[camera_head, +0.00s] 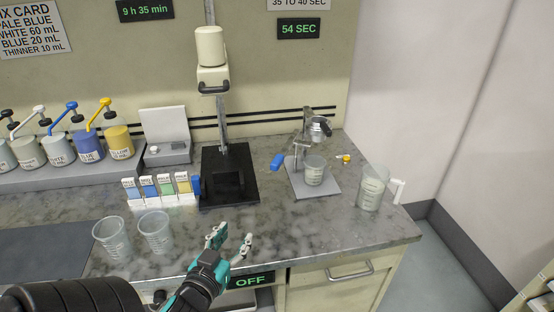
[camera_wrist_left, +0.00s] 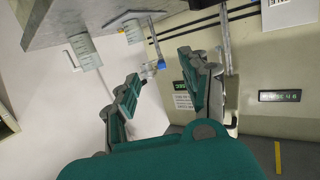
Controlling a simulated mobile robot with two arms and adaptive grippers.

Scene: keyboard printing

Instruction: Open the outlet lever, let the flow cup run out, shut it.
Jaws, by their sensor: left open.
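The metal flow cup (camera_head: 318,128) is held on a stand with a grey base plate (camera_head: 328,191) at the right of the bench. A blue handle (camera_head: 277,161), seemingly the outlet lever, sticks out to the left of the stand. A clear beaker (camera_head: 314,172) stands on the base plate under the cup. I cannot tell whether liquid is running. My left gripper (camera_head: 231,238) is open and empty over the bench's front edge, apart from the stand. Its spread fingers also show in the left wrist view (camera_wrist_left: 160,85). My right gripper is out of view.
A larger beaker (camera_head: 372,187) stands right of the stand, and two empty beakers (camera_head: 156,232) stand at the front left. A black press-like stand (camera_head: 229,178) and colour cards (camera_head: 158,188) are behind my gripper. Displays read 54 SEC (camera_head: 298,28) and OFF (camera_head: 250,281).

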